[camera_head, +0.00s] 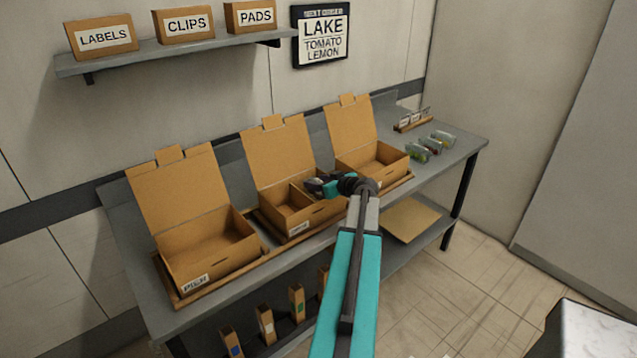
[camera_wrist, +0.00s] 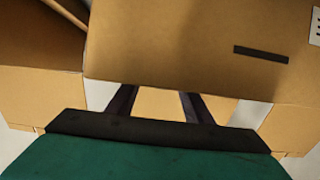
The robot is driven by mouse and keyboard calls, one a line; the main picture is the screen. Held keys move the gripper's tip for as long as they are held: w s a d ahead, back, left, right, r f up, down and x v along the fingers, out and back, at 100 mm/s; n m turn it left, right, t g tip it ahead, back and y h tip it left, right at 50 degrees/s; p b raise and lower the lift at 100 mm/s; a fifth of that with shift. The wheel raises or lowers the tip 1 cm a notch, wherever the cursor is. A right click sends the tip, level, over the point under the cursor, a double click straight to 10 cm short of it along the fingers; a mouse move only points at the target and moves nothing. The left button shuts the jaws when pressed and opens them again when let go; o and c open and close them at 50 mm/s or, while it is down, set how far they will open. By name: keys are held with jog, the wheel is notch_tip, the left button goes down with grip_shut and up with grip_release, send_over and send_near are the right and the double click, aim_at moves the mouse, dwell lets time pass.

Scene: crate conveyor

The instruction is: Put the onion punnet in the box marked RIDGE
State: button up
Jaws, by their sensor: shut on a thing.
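My gripper (camera_head: 318,185) is low over the right side of the middle open box (camera_head: 318,212), its jaws shut. In the wrist view, the two dark fingers (camera_wrist: 160,102) reach to the edge of a cardboard panel (camera_wrist: 180,50) with a dark slot. Their tips and what they hold are hidden or unclear. Open boxes also stand at left (camera_head: 215,262) and right (camera_head: 385,170), lids raised. The left and middle boxes carry small front labels that I cannot read surely. Several small clear punnets (camera_head: 431,147) stand on the bench at right; I cannot tell whether one holds onion.
A wall sign (camera_head: 322,38) reads LAKE, TOMATO, LEMON. A shelf (camera_head: 180,50) holds boxes marked LABELS, CLIPS and PADS. A small card rack (camera_head: 412,121) stands behind the punnets. Several narrow upright cartons (camera_head: 265,325) and a flat cardboard sheet (camera_head: 411,219) lie below the bench top.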

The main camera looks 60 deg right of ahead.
jog(key=shift+f+b, duration=0.6)
jog(key=shift+b, duration=0.5)
jog(key=o, duration=0.8)
jog(key=shift+c, duration=0.2)
jog(key=shift+r+p, duration=0.6)
jog(key=shift+p, duration=0.55)
jog(key=shift+r, duration=0.15)
jog(key=shift+s+a, duration=0.1)
jog(key=shift+s, duration=0.2)
jog(key=b+v, duration=0.3)
jog(key=v, duration=0.8)
jog(key=shift+s+b, duration=0.2)
jog(key=shift+b, duration=0.15)
